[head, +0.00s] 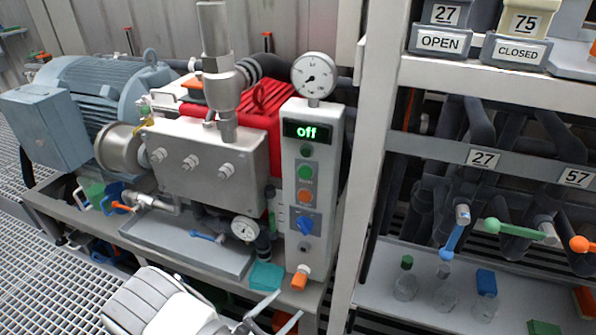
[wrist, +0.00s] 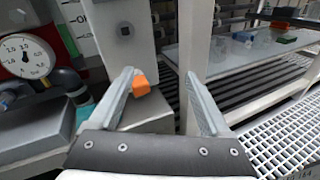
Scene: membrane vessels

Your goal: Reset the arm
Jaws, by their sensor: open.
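My gripper (head: 262,312) is at the bottom of the head view, low in front of the bench's front edge. In the wrist view my gripper (wrist: 163,92) shows two grey fingers spread wide with nothing held between them. An orange knob (head: 300,278) sits at the foot of the control panel (head: 308,190), just beyond the fingers. In the wrist view the orange knob (wrist: 141,85) appears beside the left fingertip; I cannot tell whether they touch. The panel display (head: 307,131) reads "off".
A pump with a grey motor (head: 90,100) stands on the bench at left. A teal block (head: 266,276) lies near the bench edge. At right, a rack (head: 480,75) carries valve handles, with bottles (head: 445,290) on its lower shelf. Floor grating (wrist: 280,140) is open at right.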

